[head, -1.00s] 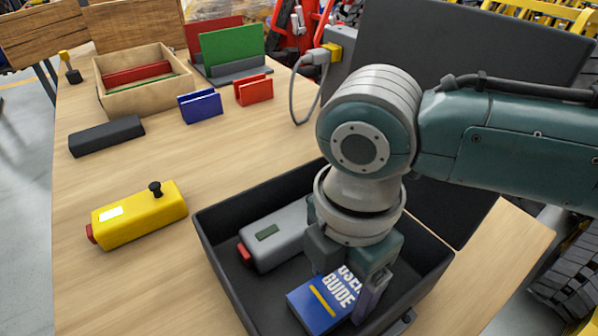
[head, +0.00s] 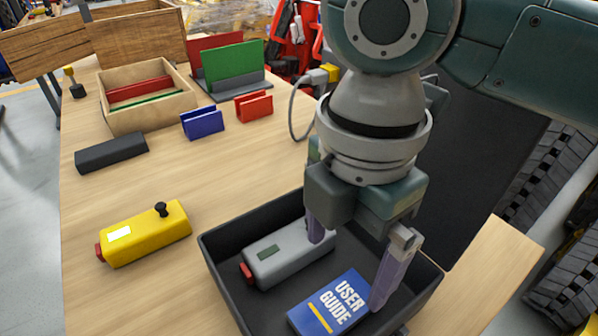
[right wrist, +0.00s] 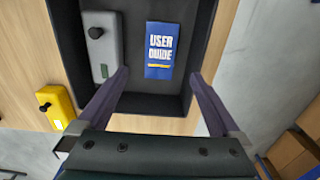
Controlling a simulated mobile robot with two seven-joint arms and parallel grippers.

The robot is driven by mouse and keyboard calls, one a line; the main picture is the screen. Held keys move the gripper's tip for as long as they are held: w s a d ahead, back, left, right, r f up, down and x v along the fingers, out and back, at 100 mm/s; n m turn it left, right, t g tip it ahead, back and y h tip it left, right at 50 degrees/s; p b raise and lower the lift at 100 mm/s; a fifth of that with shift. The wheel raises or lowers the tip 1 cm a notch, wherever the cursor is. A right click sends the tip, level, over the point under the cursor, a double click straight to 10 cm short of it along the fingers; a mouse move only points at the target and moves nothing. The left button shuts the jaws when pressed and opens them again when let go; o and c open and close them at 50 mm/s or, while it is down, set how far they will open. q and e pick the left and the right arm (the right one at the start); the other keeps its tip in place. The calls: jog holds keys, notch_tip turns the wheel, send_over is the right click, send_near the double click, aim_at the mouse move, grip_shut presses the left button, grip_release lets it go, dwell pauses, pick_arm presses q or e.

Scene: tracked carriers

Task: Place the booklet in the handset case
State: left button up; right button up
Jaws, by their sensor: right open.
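The blue booklet marked "USER GUIDE" (head: 328,305) lies on the floor of the open black handset case (head: 222,287), cover up. It also shows in the right wrist view (right wrist: 161,50). A grey handset (head: 290,254) with a red end lies beside it in the case, to its left. My right gripper (head: 347,272) is open and empty above the booklet, its fingers spread apart. In the right wrist view its fingertips (right wrist: 158,74) stand on either side of the booklet, clear of it. My left gripper is not in view.
A yellow handset (head: 146,235) lies left of the case. A black bar (head: 111,153), a wooden tray (head: 152,120), blue (head: 202,123) and red (head: 254,106) holders and a green panel (head: 233,65) stand farther back. The middle of the table is clear.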

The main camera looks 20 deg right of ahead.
jog(key=s+a+m+t+y, duration=0.1)
jog(key=s+a+m+y, duration=0.2)
jog(key=s+a+m, duration=0.3)
jog(key=s+d+m+t+h, duration=0.1)
jog(key=s+d+m, duration=0.2)
jog(key=d+m, duration=0.4)
jog(key=s+d+m+t+h, duration=0.1)
jog(key=s+d+m, duration=0.2)
jog(key=d+m, duration=0.4)
jog(key=shift+s+f+t+h, duration=0.2)
jog(key=shift+s+t+h, duration=0.1)
jog(key=shift+s+h, duration=0.1)
jog(key=shift+f, duration=0.1)
